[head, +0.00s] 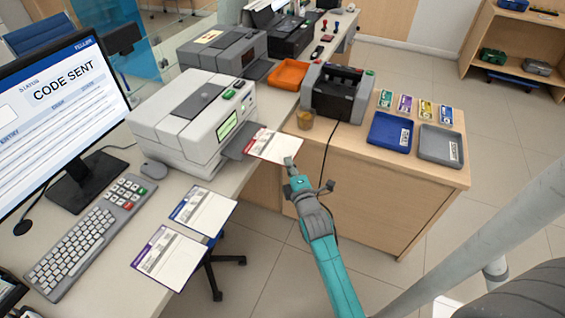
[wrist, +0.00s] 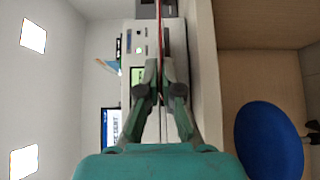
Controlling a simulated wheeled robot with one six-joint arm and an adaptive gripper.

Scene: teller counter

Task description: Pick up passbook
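A white passbook with a red band (head: 275,146) sticks out at the front of the white printer, over its dark output tray (head: 240,142). My gripper (head: 290,163) is at the passbook's near right corner. In the wrist view the passbook shows edge-on as a thin red line (wrist: 160,28) running between the fingers. My gripper's fingertips (wrist: 160,68) are close together, one on each side of it, and look shut on it. The passbook's far end lies by the printer. A blue-banded booklet (head: 203,211) and a purple-banded booklet (head: 170,258) lie on the desk.
The white printer (head: 190,115) stands just left of the passbook. A small amber cup (head: 305,120), a bill counter (head: 337,92), an orange tray (head: 289,75), a blue tray (head: 390,131) and a grey tray (head: 440,147) are on the counter.

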